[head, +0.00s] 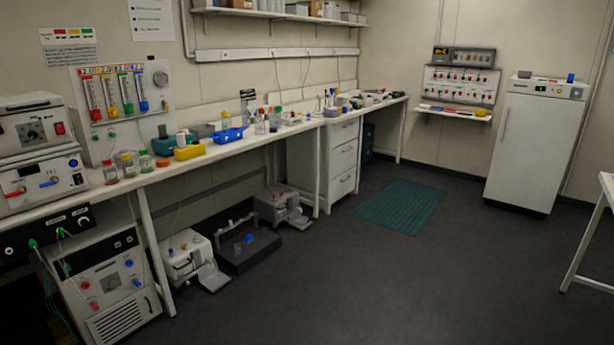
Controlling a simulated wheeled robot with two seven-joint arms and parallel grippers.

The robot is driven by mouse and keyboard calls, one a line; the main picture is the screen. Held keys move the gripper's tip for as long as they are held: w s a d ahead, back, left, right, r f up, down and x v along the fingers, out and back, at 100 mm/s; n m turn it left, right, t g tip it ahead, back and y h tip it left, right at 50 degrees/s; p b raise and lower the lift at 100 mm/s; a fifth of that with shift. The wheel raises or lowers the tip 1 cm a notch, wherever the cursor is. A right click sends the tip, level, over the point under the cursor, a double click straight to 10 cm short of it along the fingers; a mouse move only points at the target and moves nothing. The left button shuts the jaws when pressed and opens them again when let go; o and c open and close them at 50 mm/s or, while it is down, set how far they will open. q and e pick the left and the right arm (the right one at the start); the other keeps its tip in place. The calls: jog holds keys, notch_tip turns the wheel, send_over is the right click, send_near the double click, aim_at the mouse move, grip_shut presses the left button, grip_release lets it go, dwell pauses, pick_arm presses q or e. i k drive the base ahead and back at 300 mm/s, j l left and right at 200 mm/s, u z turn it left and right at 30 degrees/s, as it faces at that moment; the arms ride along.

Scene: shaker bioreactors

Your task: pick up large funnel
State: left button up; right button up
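I cannot make out a large funnel in the head view. The long white bench (232,152) along the left wall carries many small items, and those toward its far end are too small to tell apart. Neither of my grippers is in the view.
A blue rack (229,135) and a yellow rack (189,151) stand on the bench. Equipment (188,257) sits on the floor under it. A green mat (402,205), a white fridge (537,145) and a table at right (607,188) surround clear dark floor (400,285).

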aim_at(252, 109)
jog(key=i+u, duration=0.1)
jog(key=i, duration=0.65)
jog(key=i+l, duration=0.15)
jog(key=i, duration=0.55)
jog(key=i+l+u, duration=0.15)
jog(key=i, duration=0.6)
